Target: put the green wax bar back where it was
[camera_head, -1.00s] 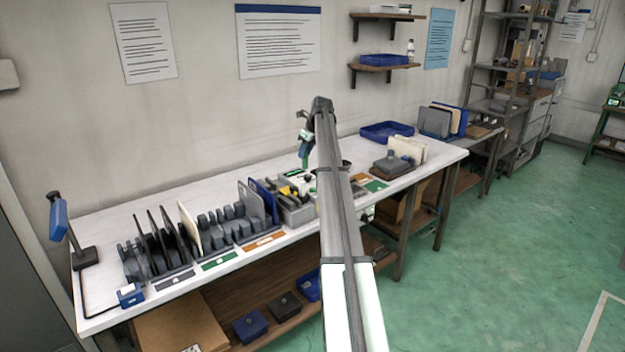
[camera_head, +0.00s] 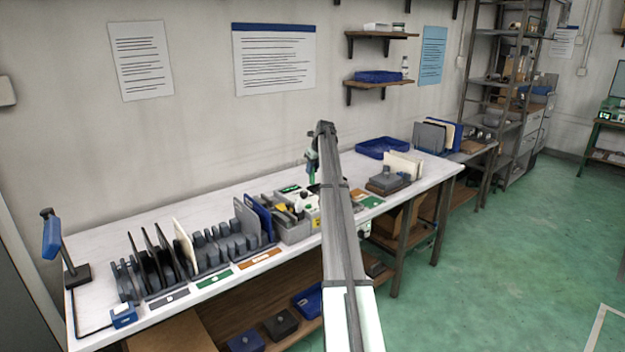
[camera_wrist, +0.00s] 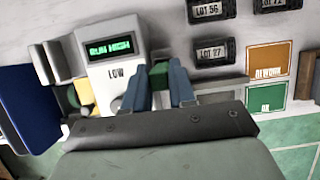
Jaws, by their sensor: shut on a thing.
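My gripper (camera_wrist: 159,88) is shut on the green wax bar (camera_wrist: 158,72), which shows between the two blue-grey fingers in the wrist view. In the head view the gripper (camera_head: 312,170) hangs over the bench's back middle, with the green bar (camera_head: 312,180) at its lower end. My arm hides part of the bench there. Whether the bar touches anything below cannot be told.
Dark jars labelled LOT (camera_wrist: 212,52) stand beyond the fingers. An orange card (camera_wrist: 267,60) and a green card (camera_wrist: 265,97) lie to the right. In the head view, a rack of upright panels (camera_head: 160,255) stands left and a blue tray (camera_head: 382,148) lies at the back right.

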